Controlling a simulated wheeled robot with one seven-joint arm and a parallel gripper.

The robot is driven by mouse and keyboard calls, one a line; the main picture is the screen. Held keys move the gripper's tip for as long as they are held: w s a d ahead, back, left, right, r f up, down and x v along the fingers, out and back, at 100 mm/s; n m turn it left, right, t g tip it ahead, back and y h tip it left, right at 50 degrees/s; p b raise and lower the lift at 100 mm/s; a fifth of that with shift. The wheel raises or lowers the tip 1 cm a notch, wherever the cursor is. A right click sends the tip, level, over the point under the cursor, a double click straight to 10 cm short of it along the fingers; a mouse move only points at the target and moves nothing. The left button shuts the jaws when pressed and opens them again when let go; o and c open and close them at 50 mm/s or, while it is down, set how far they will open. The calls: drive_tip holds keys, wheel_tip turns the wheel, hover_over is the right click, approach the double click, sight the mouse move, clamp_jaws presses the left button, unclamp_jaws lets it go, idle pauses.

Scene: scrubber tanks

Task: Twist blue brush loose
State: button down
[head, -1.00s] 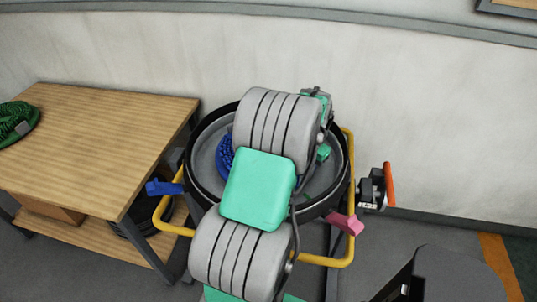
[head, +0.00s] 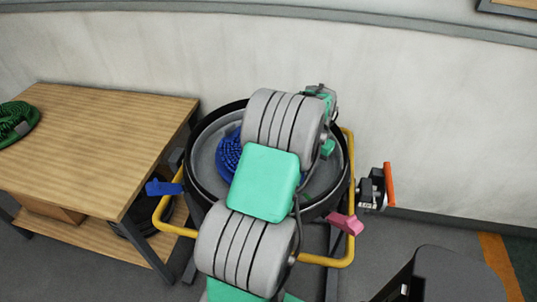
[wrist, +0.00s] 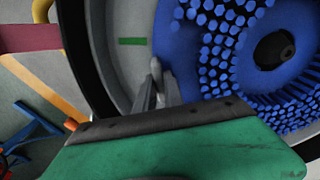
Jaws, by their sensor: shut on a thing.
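The blue brush (head: 229,158) is a round disc with thick bristles, lying inside the round grey tank with a black rim (head: 195,187). My arm covers much of it in the head view. In the wrist view the blue brush (wrist: 200,60) fills the upper right, with a dark hub at its centre. My gripper (wrist: 157,78) is at the brush's left edge, its narrow grey fingers close together and shut on that edge. The fingertips are hidden from the head view by my arm. A short green mark (wrist: 132,41) shows on the grey tank floor beside the brush.
A yellow rail (head: 160,213) runs around the tank, with a blue lever (head: 163,187) left and a pink lever (head: 345,223) right. An orange-handled fitting (head: 389,185) stands at right. A wooden table (head: 105,130) with a green brush (head: 18,120) is close at left.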

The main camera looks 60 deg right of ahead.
drive_tip(key=shift+s+d+n, duration=0.15)
drive_tip(key=shift+d+n, duration=0.45)
drive_tip(key=shift+d, duration=0.25)
drive_tip(key=shift+d, duration=0.1)
drive_tip(key=shift+d+n, duration=0.9)
drive_tip(key=shift+d, duration=0.45)
drive_tip(key=shift+d, duration=0.1)
drive_tip(key=shift+d+n, duration=0.3)
drive_tip(key=shift+d, duration=0.15)
drive_tip(key=c, duration=1.4)
unclamp_jaws()
drive_tip(key=shift+d, duration=0.1)
drive_tip(key=shift+o, duration=0.2)
drive_tip(key=shift+f, duration=0.2)
wheel_tip(320, 180, up, 8)
drive_tip(key=shift+b, duration=0.4)
drive_tip(key=shift+r, duration=0.1)
